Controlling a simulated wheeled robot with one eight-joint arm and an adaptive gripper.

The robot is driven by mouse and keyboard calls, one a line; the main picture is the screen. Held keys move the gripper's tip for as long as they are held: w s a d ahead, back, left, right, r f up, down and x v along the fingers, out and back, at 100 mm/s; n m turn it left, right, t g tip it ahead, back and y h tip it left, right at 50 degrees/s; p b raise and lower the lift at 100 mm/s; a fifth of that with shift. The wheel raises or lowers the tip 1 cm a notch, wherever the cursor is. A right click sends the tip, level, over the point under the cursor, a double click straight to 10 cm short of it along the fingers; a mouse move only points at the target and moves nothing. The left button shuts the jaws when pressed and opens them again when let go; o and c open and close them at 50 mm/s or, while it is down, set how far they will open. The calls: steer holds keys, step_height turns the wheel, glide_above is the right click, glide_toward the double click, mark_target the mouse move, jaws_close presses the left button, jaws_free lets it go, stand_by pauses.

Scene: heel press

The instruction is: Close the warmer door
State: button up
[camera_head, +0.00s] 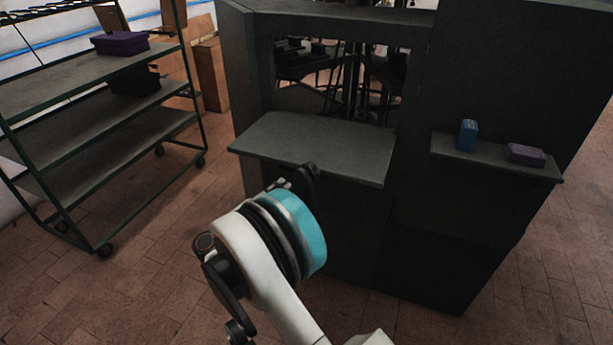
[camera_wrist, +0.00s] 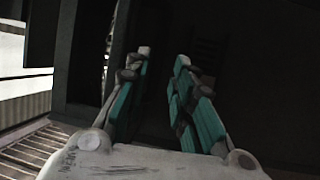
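A dark grey machine cabinet (camera_head: 415,200) stands ahead in the head view with a wide opening at its upper front. A flat grey panel (camera_head: 315,148) juts out level below the opening; it may be the lowered warmer door, but I cannot be sure. No other door is clearly visible. My gripper, mostly hidden behind my wrist in the head view, is near the panel's front edge. In the wrist view my gripper (camera_wrist: 163,58) is open, its two teal-padded fingers apart with nothing between them. Dark surfaces lie beyond; contact cannot be told.
A small shelf (camera_head: 480,158) on the cabinet's right holds a blue box (camera_head: 467,135) and a purple box (camera_head: 525,154). A wheeled rack (camera_head: 95,150) at left carries a purple case (camera_head: 119,43) and a black item (camera_head: 134,80). Tiled floor between rack and cabinet is clear.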

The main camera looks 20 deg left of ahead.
mark_target(305, 173)
steer(key=b+x, duration=0.2)
steer(key=x, duration=0.8)
steer(key=shift+b, duration=0.3)
jaws_close()
